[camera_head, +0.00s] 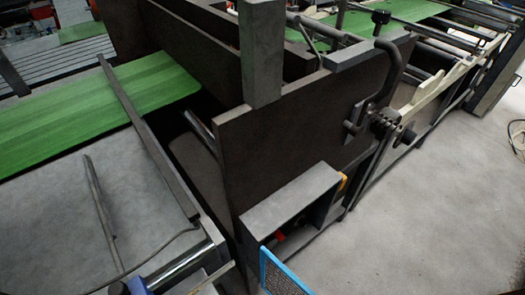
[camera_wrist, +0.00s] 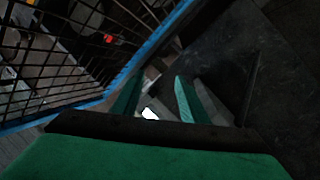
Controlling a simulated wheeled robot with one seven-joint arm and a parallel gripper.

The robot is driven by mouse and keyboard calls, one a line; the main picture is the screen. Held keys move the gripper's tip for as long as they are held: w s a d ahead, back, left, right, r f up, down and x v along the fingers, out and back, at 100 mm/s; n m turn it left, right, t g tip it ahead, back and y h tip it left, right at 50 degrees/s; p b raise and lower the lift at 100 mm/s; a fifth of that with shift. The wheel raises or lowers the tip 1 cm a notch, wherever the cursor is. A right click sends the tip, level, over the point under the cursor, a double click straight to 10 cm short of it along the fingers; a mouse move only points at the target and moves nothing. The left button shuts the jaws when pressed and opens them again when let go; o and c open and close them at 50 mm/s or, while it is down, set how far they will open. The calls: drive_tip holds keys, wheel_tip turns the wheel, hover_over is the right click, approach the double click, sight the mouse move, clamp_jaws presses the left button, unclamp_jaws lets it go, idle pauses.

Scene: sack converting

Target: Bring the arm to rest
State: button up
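My gripper (camera_wrist: 160,82) shows in the wrist view, with two teal fingers standing apart. I see nothing held between them. A green surface fills the bottom of that view, below a dark bar at the base of the fingers. I cannot make out my gripper in the head view.
A blue-framed mesh panel (camera_wrist: 75,108) is close at the left of the wrist view; a blue-framed mesh (camera_head: 283,275) also shows at the head view's bottom. A dark machine housing (camera_head: 290,140) fills the middle. Green sheet material (camera_head: 90,105) lies left. Grey floor (camera_head: 440,220) is open at right.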

drive_tip(key=s+r+m+g+h, duration=0.1)
drive_tip(key=s+r+m+h, duration=0.3)
drive_tip(key=m, duration=0.7)
drive_tip(key=shift+s+d+r+h, duration=0.2)
drive_tip(key=shift+s+r+h, duration=0.25)
drive_tip(key=shift+h, duration=0.85)
drive_tip(key=shift+w, duration=0.1)
drive_tip(key=shift+c, duration=1.1)
drive_tip(key=shift+w, duration=0.1)
